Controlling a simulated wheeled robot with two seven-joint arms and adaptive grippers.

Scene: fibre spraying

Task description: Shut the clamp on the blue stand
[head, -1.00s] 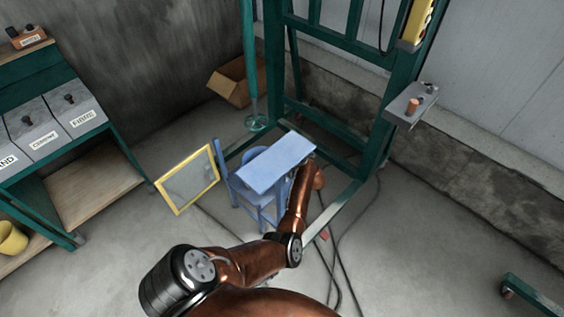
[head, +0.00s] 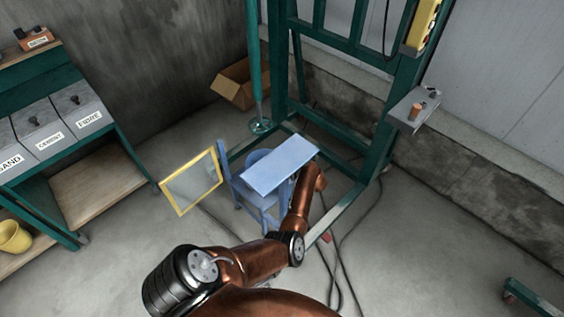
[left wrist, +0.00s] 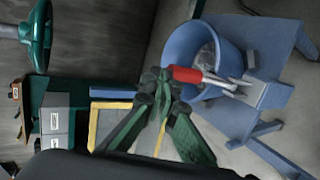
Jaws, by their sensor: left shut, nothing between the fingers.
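The blue stand (head: 278,166) is in the middle of the head view, with a flat blue top and legs below. It also fills the right of the left wrist view (left wrist: 270,42). The clamp shows there as a red handle (left wrist: 184,73) joined to metal links (left wrist: 232,83) on a blue block of the stand. The handle points left, over the rim of a blue bucket (left wrist: 184,44). My left gripper (left wrist: 160,78) is shut and empty, its tips at the handle's left end; I cannot tell if they touch. In the head view, the gripper is hidden. My right gripper is not seen.
A yellow-framed panel (head: 217,179) leans left of the stand. A green frame (head: 372,130) stands behind it, with a cardboard box (head: 236,87) nearby. Dark cables (head: 345,265) lie on the floor to the right. A bench with labelled bins (head: 38,122) is far left.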

